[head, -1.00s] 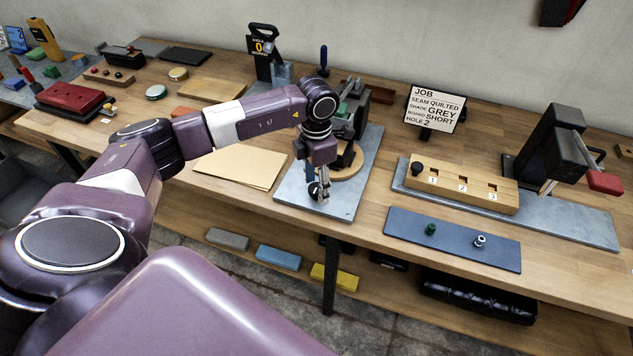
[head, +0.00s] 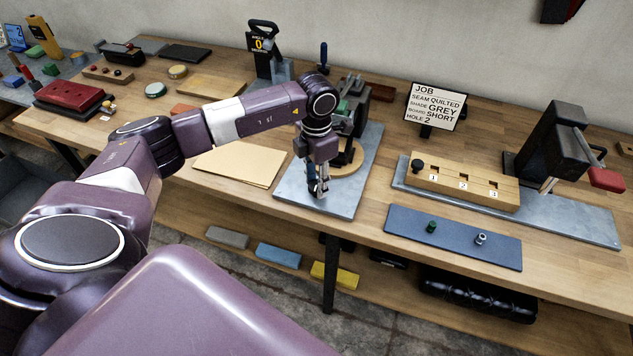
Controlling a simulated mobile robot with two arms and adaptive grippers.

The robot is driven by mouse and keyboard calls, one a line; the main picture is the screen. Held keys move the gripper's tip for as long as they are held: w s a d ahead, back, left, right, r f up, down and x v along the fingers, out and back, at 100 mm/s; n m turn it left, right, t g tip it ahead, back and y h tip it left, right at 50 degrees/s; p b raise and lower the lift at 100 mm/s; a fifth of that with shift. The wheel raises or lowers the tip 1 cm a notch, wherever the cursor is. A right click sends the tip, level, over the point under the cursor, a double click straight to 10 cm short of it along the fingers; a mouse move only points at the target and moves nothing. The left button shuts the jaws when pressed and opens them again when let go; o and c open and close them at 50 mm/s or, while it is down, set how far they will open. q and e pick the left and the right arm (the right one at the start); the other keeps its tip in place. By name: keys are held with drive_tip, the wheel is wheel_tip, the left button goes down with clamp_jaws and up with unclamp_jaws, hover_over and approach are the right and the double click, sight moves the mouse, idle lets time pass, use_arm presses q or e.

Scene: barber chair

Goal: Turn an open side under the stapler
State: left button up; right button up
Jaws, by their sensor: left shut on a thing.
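My left gripper (head: 318,189) points down over the front of a grey metal base plate (head: 345,203). It is shut on a small part with blue on it, mostly hidden by the fingers. Behind the gripper, a round wooden piece (head: 353,164) sits on the plate, partly covered by my wrist. Above it stands a dark machine with a green part (head: 343,107), which looks like the stapler. My arm hides much of it, so I cannot tell which side of the wooden piece lies under it. My right gripper is not in view.
Tan sheets (head: 240,165) lie left of the plate. To the right are a blue-grey mat (head: 455,247) with two small fittings, a wooden block numbered 1 to 3 (head: 440,184) and a black press (head: 550,145). A job sign (head: 435,106) stands behind.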

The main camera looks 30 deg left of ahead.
use_arm(q)
drive_tip(key=n+b, duration=0.1)
drive_tip(key=n, duration=0.2)
drive_tip(key=n+b, duration=0.1)
drive_tip(key=n, duration=0.4)
drive_tip(key=n+b, duration=0.1)
drive_tip(key=n, duration=0.7)
drive_tip(key=shift+n, duration=0.5)
drive_tip(key=o, duration=1.2)
drive_tip(key=shift+c, duration=0.2)
drive_tip(key=shift+r, duration=0.1)
